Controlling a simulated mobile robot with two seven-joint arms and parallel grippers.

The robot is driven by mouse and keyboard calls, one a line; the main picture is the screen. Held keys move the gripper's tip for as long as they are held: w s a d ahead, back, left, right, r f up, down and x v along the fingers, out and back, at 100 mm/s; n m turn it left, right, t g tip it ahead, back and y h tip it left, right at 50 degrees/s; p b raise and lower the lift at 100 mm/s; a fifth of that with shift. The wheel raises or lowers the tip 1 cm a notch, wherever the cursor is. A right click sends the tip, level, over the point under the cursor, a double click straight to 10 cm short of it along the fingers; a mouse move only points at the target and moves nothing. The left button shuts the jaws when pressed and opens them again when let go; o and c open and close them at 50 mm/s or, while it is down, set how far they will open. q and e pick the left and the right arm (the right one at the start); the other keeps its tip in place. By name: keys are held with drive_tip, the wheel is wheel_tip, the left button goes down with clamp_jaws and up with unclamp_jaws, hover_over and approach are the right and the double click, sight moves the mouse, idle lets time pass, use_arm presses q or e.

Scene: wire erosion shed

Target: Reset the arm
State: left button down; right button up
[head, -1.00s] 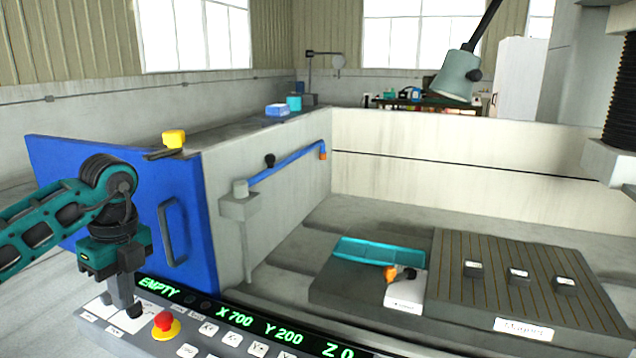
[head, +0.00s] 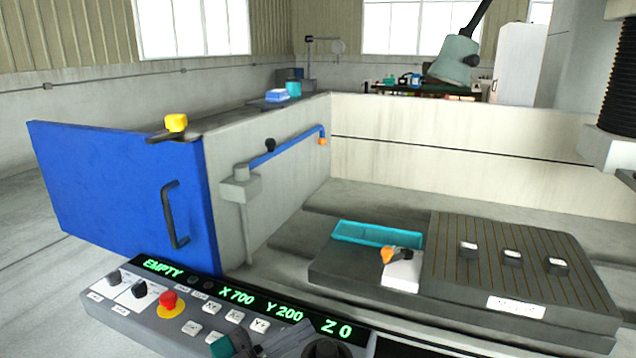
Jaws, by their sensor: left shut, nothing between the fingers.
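A blue arm (head: 288,146) with an orange tip and a black knob beside it runs along the tank's left wall from a grey bracket (head: 240,187). My left gripper (head: 270,344) shows only in part at the bottom edge, over the lower right of the control panel. Its teal and grey parts are cut off by the frame, and its fingertips are not clear. It is shut and empty, well below and apart from the blue arm. My right gripper is not in view.
The control panel (head: 205,318) has a red stop button (head: 169,302) and a display. A blue door (head: 120,185) with a black handle stands at the left. A slotted plate (head: 540,275) and a teal tray (head: 376,234) lie in the tank. A lamp (head: 455,62) hangs above.

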use_arm(q)
drive_tip(key=s+a+f+n+y, duration=0.4)
drive_tip(key=f+n+y, duration=0.1)
drive_tip(key=f, duration=0.3)
drive_tip(key=s+a+f+n+y, duration=0.4)
drive_tip(key=a+f+n+y, duration=0.1)
drive_tip(key=f, duration=0.3)
drive_tip(key=s+a+f+n+y, duration=0.5)
drive_tip(key=f+n+y, duration=0.1)
drive_tip(key=f, duration=0.1)
drive_tip(key=shift+a+f+t+y, duration=0.15)
drive_tip(key=shift+f+t+y, duration=0.15)
drive_tip(key=shift+f, duration=0.1)
